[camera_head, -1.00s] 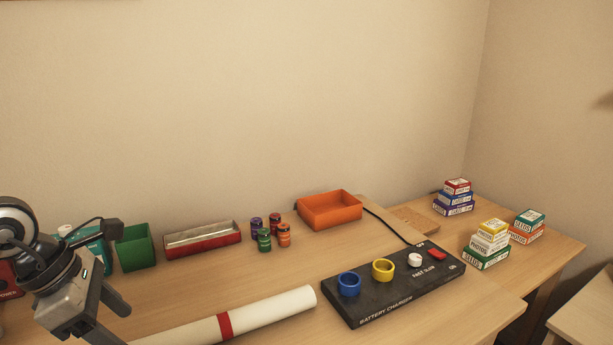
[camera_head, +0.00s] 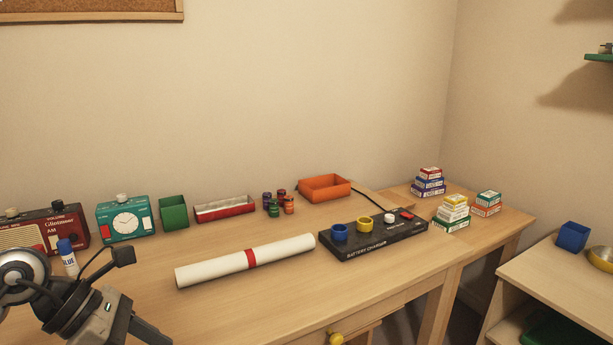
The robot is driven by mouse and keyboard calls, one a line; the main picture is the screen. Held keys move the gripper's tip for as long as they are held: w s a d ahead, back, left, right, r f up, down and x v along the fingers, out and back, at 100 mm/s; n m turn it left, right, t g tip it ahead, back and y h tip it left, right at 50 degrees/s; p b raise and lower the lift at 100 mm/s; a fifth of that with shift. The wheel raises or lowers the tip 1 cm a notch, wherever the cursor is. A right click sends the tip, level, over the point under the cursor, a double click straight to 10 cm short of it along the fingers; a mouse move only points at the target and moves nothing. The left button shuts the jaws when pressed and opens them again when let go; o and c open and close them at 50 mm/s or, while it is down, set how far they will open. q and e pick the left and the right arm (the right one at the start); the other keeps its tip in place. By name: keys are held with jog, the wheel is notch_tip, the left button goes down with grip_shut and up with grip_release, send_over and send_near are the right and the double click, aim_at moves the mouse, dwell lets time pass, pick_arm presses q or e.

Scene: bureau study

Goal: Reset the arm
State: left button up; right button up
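My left arm comes in at the lower left of the head view, with its dark and grey wrist above the desk's front left part. My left gripper (camera_head: 138,330) is partly cut off by the bottom edge, so its fingertips and opening do not show. I see nothing held in the part that shows. My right gripper and arm are not in view.
On the desk (camera_head: 300,290) stand a red radio (camera_head: 68,226), teal clock (camera_head: 126,220), glue stick (camera_head: 68,258), green box (camera_head: 173,212), red tray (camera_head: 224,208), orange tray (camera_head: 325,188), white roll (camera_head: 215,266) and battery charger (camera_head: 375,240). Photo boxes (camera_head: 452,212) are stacked rightward.

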pick_arm(q)
jog(key=s+d+r+n+t+h+p, duration=0.1)
jog(key=d+r+n+t+h, duration=0.2)
jog(key=d+n+h, duration=0.25)
jog(key=d+r+n+t+h+p, duration=0.1)
jog(key=d+r+n+t+h, duration=0.2)
jog(key=d+n+h, duration=0.25)
jog(key=a+f+n+t+y+p, duration=0.1)
jog(key=f+n+t+y, duration=0.25)
jog(key=n, duration=0.55)
jog(key=w+a+f+n+t+y, duration=0.1)
jog(key=a+f+n+t+y, duration=0.15)
jog(key=n+y, duration=0.4)
jog(key=a+f+n+t+y+p, duration=0.1)
jog(key=f+n+t+y, duration=0.2)
jog(key=n, duration=0.7)
jog(key=s+d+f+n+g+y, duration=0.2)
jog(key=s+f+n+g, duration=0.4)
jog(key=s+f+n, duration=0.3)
notch_tip(320, 180, down, 4)
jog(key=shift+r+y+p, duration=0.2)
jog(key=shift+y+p, duration=0.1)
